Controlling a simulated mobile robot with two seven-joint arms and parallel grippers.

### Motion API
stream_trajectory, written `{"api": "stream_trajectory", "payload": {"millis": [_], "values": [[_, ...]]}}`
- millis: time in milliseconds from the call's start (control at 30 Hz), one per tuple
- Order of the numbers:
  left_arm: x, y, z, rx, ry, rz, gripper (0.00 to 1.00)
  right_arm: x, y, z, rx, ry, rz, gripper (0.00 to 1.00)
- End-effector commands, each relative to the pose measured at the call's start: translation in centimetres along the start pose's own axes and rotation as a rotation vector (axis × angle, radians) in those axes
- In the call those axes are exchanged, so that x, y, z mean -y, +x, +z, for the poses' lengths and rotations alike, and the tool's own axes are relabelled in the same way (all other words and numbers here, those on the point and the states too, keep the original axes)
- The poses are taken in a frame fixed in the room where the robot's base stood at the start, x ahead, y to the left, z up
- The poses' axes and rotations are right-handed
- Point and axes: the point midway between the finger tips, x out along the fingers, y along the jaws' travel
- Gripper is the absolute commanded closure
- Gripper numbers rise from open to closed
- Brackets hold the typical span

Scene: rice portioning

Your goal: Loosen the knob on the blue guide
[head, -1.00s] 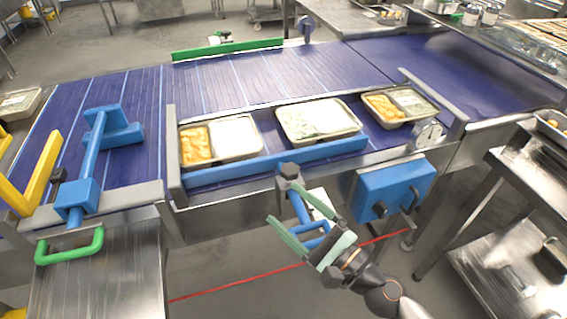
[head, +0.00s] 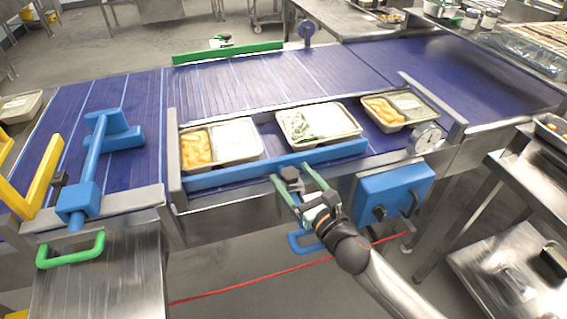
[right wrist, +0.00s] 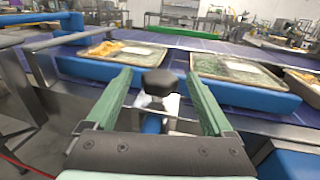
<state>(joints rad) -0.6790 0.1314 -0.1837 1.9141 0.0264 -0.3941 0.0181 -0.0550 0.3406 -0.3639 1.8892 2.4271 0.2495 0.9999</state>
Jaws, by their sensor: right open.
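The blue guide (head: 235,175) is a long blue bar along the near edge of the conveyor, in front of the trays. Its dark knob (head: 290,174) sits on the near side, close to the bar's middle. My right gripper (head: 290,179) is open, with its green fingers on either side of the knob. In the right wrist view the black knob (right wrist: 159,82) lies between the two open fingers, with a gap on each side. A blue part below the knob is partly hidden by the gripper. My left gripper is not in view.
Food trays (head: 258,153) stand behind the guide on the blue conveyor (head: 240,85). A blue box (head: 395,188) with dark knobs hangs right of my gripper, below a round dial (head: 427,139). A green handle (head: 70,250) and a yellow bar (head: 38,180) are at left.

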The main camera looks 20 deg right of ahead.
Motion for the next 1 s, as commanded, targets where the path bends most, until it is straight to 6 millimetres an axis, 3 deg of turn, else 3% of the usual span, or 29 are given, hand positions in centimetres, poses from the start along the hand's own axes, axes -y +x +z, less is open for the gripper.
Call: {"api": "stream_trajectory", "payload": {"millis": [100, 300, 700, 1000], "values": [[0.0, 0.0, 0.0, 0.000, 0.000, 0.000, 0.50, 0.0, 2.1, 0.1, 0.002, 0.001, 0.000, 0.14], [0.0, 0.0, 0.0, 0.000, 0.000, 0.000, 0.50, 0.0, 4.2, 0.0, 0.001, 0.000, 0.000, 0.14], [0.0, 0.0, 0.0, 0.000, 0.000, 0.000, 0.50, 0.0, 4.8, 0.0, 0.000, 0.000, 0.001, 0.14], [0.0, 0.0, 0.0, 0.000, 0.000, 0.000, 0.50, 0.0, 4.8, 0.0, 0.000, 0.000, 0.000, 0.47]]}}
